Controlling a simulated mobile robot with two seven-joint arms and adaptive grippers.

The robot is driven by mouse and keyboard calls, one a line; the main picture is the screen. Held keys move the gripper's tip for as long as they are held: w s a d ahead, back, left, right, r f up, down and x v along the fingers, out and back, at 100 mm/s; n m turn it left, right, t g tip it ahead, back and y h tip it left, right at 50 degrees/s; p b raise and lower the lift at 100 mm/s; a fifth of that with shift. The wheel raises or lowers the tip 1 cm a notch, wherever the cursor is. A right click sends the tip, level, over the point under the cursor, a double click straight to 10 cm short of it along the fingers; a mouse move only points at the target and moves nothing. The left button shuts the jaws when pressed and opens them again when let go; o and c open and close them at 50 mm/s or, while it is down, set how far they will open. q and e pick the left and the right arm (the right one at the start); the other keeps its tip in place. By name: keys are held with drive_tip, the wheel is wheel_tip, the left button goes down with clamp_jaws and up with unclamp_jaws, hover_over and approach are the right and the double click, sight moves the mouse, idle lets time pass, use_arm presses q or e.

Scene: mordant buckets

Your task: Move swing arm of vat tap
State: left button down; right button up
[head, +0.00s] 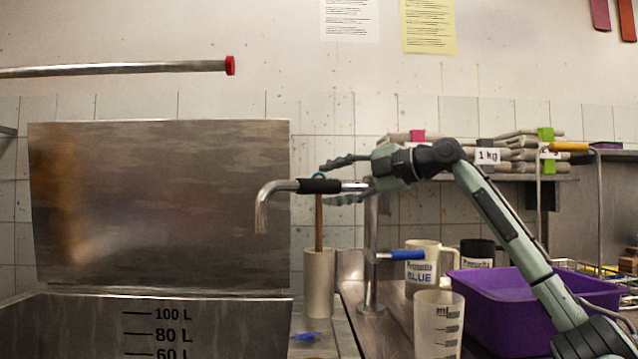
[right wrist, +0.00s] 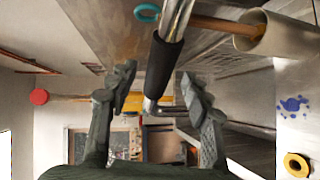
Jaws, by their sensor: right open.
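The vat tap's swing arm is a metal spout (head: 263,212) on an upright post (head: 371,265), reaching left with its bent end pointing down near the vat's right edge. A black sleeve (head: 320,186) covers part of it, and the sleeve also shows in the right wrist view (right wrist: 163,66). My right gripper (head: 327,183) is open, one finger above and one below the sleeve in the head view. In the right wrist view my gripper (right wrist: 157,76) has its fingers either side of the sleeve, with gaps visible. The vat (head: 210,325) has a volume scale. My left gripper is out of view.
A stick in a beige holder (head: 318,285) stands close to the spout. A blue lever (head: 407,255), a jug marked BLUE (head: 422,272), a measuring beaker (head: 438,325) and a purple tub (head: 500,300) stand right of the post. A red-capped bar (head: 150,69) juts in above the vat.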

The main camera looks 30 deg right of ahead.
sight(326, 184)
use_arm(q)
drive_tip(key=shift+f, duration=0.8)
use_arm(e)
drive_tip(key=shift+x, duration=1.85)
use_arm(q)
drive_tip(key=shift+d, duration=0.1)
use_arm(e)
clamp_jaws()
drive_tip(key=shift+d, duration=0.1)
